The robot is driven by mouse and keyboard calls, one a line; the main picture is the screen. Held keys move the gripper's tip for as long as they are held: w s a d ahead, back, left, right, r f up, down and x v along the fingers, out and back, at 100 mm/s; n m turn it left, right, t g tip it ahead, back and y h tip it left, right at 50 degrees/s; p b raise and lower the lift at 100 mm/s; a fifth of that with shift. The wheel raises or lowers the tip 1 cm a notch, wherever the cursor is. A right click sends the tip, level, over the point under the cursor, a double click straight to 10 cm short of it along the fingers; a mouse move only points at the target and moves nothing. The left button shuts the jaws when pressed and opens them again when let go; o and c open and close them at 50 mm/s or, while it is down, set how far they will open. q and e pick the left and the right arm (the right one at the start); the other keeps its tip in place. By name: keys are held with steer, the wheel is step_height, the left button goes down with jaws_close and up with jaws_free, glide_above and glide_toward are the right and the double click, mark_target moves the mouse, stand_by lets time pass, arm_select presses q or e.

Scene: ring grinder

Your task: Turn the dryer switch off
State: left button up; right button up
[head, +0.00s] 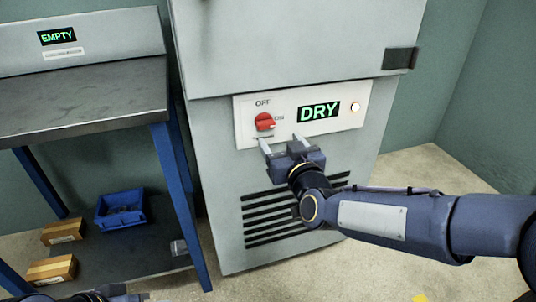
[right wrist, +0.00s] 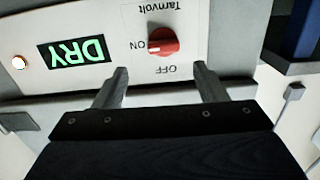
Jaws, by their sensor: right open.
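The dryer (head: 300,45) is a large grey cabinet with a white control panel (head: 350,119) on its front. A red rotary switch (head: 264,121) sits on the panel between the labels OFF, above it, and ON, to its right. Its white mark points toward ON. It also shows in the right wrist view (right wrist: 163,42). The green display (head: 319,111) reads DRY. My right gripper (head: 281,142) is open and empty, just below the switch and apart from it in the right wrist view. Part of my left arm shows at the bottom left; its gripper's fingers cannot be made out.
A lit round lamp (head: 355,107) is at the panel's right end. A vent grille (head: 275,220) lies below the panel. A metal workbench (head: 85,105) stands on the left, with a blue bin (head: 121,222) and brown boxes (head: 52,270) underneath. Open floor lies to the right.

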mark_target(267, 127)
steer(key=x, duration=0.2)
steer(key=b+x, duration=0.1)
steer(key=x, duration=0.5)
steer(key=shift+a+f+b, duration=0.1)
steer(key=shift+a+b, duration=0.25)
steer(key=shift+b, duration=0.05)
arm_select(q)
step_height(267, 127, down, 2)
steer(key=shift+f, duration=0.2)
arm_select(e)
steer(key=shift+c, duration=0.3)
steer(key=c, duration=0.9)
